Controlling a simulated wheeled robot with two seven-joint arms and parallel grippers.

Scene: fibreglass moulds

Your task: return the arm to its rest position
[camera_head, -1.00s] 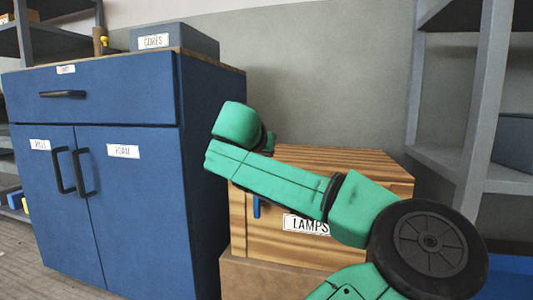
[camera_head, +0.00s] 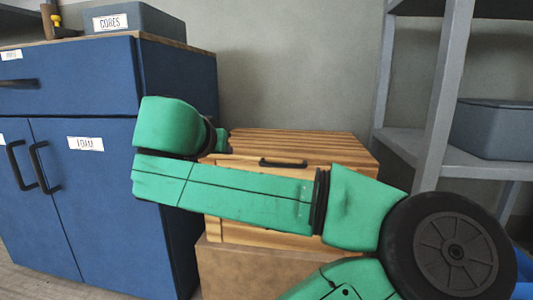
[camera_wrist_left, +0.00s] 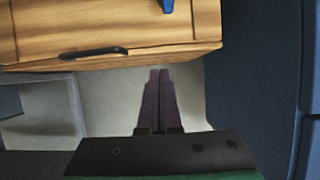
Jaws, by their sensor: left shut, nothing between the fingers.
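My green arm (camera_head: 230,190) crosses the middle of the head view in front of a wooden box, coming from the lower right. Its gripper is hidden there. In the left wrist view my left gripper (camera_wrist_left: 159,75) is shut, its two dark fingers together with nothing between them. The fingers point towards the edge of the wooden box (camera_wrist_left: 130,22), which has a dark handle (camera_wrist_left: 95,51). No contact with the box is visible. My right gripper is not in view.
A blue cabinet (camera_head: 90,185) stands left, close to the arm's elbow or wrist end. The wooden box (camera_head: 345,150) sits on a brown carton (camera_head: 235,268). A grey shelf (camera_head: 440,100) stands right. A blue piece (camera_wrist_left: 167,5) shows on the box.

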